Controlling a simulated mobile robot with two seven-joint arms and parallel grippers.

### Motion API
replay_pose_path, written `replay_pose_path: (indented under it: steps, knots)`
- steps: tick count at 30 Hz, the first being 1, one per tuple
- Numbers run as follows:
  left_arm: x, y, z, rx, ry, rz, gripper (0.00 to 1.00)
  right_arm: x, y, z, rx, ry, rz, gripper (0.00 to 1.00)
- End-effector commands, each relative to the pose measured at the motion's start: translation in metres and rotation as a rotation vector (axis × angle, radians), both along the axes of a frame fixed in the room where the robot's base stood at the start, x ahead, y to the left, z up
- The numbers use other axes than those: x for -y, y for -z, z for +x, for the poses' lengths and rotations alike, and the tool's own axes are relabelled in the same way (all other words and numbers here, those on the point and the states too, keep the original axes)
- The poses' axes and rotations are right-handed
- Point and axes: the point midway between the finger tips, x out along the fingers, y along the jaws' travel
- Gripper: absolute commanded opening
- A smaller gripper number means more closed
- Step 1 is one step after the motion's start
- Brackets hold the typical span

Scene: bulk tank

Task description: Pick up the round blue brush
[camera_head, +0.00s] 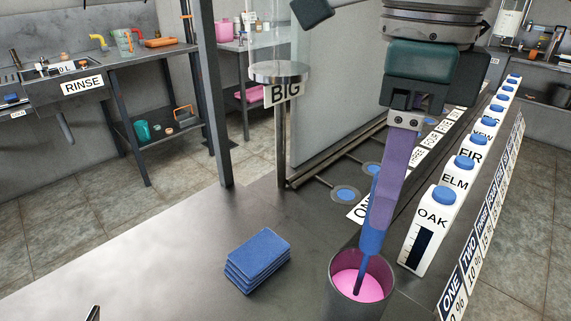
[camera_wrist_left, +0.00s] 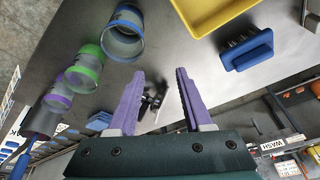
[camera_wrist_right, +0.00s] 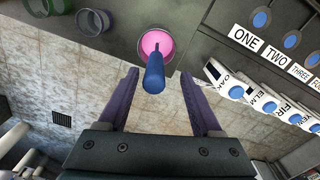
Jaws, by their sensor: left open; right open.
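A blue handle (camera_head: 358,280) stands tilted in a round container with pink inside (camera_head: 334,285); its lower end is hidden, so I cannot see whether bristles are there. In the right wrist view the blue handle (camera_wrist_right: 153,74) rises from the container toward me. My right gripper (camera_head: 373,228) is above the container, overlapping the handle in the head view. In the right wrist view it is open (camera_wrist_right: 158,76), a finger on each side of the handle and apart from it. My left gripper (camera_wrist_left: 159,72) is open and empty above the steel table.
A stack of blue pads (camera_head: 258,258) lies left of the container. White labelled dispensers with blue caps (camera_head: 432,225) stand close on its right. The left wrist view shows a yellow tray (camera_wrist_left: 215,14), a rectangular blue brush (camera_wrist_left: 247,50) and coloured-rim cups (camera_wrist_left: 122,38).

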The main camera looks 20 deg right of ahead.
Motion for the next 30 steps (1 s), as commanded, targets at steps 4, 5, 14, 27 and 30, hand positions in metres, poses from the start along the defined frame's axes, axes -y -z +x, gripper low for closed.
replay_pose_path:
  steps: [4,5,14,27,30]
  knots:
    - [0.001,-0.001,0.000,-0.001,-0.001,-0.002,0.50,-0.001,0.012,-0.001,-0.001,-0.002,0.000,0.66]
    - [0.001,-0.002,0.000,-0.002,-0.002,-0.004,0.50,-0.002,0.016,-0.002,-0.003,-0.002,0.002,0.66]
    - [0.003,-0.006,-0.001,-0.002,-0.005,-0.010,0.50,-0.007,0.057,-0.004,-0.001,-0.001,0.002,0.66]
    - [0.002,-0.005,-0.001,-0.003,-0.004,-0.008,0.50,-0.007,0.060,-0.004,0.002,-0.002,0.001,0.46]
    - [0.002,-0.005,-0.001,-0.004,-0.001,-0.005,0.50,-0.007,0.060,-0.004,0.002,-0.002,0.001,0.34]
